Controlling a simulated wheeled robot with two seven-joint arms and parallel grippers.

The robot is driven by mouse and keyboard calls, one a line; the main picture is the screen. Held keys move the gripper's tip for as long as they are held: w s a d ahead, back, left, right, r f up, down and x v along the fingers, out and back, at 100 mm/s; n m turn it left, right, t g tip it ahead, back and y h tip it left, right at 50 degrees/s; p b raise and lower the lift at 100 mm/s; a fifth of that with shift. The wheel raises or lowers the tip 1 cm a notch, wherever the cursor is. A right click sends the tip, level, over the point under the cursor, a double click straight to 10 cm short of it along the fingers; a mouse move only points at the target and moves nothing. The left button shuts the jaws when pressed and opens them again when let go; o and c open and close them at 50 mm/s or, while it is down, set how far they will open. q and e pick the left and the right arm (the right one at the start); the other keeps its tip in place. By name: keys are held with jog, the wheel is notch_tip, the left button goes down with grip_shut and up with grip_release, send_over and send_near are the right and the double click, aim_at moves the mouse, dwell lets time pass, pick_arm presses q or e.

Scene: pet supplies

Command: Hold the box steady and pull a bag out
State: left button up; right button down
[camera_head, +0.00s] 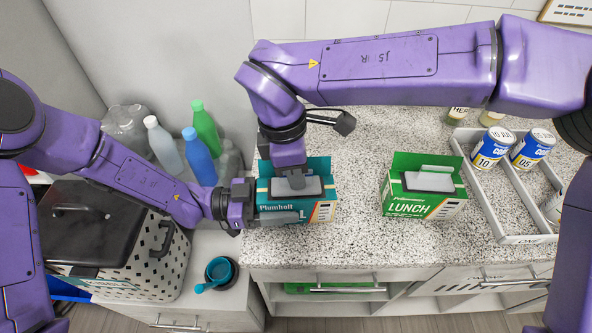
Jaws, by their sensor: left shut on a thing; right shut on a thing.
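A teal box (322,210) lettered "Plumholt" sits near the front edge of the speckled counter, its lid flap raised at the back. My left gripper (268,212) comes in from the left and is shut on the box at its front left, a grey finger lying across the front face. My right gripper (296,181) points down from above into the dark top opening of the box. It is shut on a bag at the opening; the bag itself is mostly hidden by the fingers.
A green "LUNCH" box (425,205) stands open to the right. A grey divided tray (512,212) holding blue cans (491,148) is farther right. Bottles (198,157), a lidded bin (142,262) and a teal scoop (217,275) are at left. Counter between the boxes is clear.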

jog(key=shift+r, duration=0.1)
dwell(0.3)
jog(key=shift+r, duration=1.05)
jog(key=shift+r, duration=2)
pick_arm(q)
jog(key=o, duration=1.6)
